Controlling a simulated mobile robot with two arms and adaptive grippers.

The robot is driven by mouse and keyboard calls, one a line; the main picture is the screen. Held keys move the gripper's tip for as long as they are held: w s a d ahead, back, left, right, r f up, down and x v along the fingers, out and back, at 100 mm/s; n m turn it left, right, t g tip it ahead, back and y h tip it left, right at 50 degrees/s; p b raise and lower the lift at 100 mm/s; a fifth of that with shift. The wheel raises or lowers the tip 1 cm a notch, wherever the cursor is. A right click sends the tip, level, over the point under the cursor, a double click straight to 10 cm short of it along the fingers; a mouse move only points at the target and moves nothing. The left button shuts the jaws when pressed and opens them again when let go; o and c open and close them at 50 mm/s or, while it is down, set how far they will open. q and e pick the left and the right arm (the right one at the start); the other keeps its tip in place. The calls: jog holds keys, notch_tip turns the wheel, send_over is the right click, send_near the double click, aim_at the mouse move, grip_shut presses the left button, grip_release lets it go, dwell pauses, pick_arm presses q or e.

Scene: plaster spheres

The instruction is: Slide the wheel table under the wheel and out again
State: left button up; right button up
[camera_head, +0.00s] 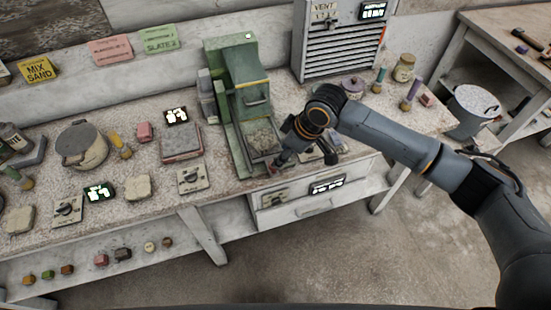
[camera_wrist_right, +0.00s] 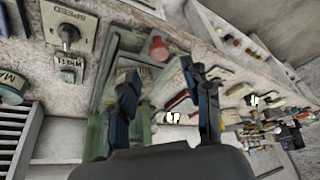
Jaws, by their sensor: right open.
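The green grinder housing (camera_head: 236,75) stands on the bench, with a yellow stripe and a handle on its front. A flat greyish wheel table (camera_head: 262,140) sits low between green rails in front of it. I cannot make out the wheel itself. My right gripper (camera_head: 281,160) is low at the front right corner of the rails; the arm partly hides this spot. In the wrist view its two dark fingers (camera_wrist_right: 165,98) are apart with nothing clearly between them. A red knob (camera_wrist_right: 158,50) shows beyond the fingers, apart from them. My left gripper is not in view.
A vent cabinet (camera_head: 342,45) stands behind to the right. A dial plate (camera_head: 193,179) and a grey slab (camera_head: 181,143) lie left of the grinder. A lidded pot (camera_head: 82,145) is further left. Jars and small tools crowd the right end. Drawers (camera_head: 315,200) sit below the front edge.

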jog(key=x, duration=0.6)
jog(key=shift+f+p, duration=0.2)
jog(key=shift+p, duration=0.2)
jog(key=shift+c, duration=0.2)
grip_shut()
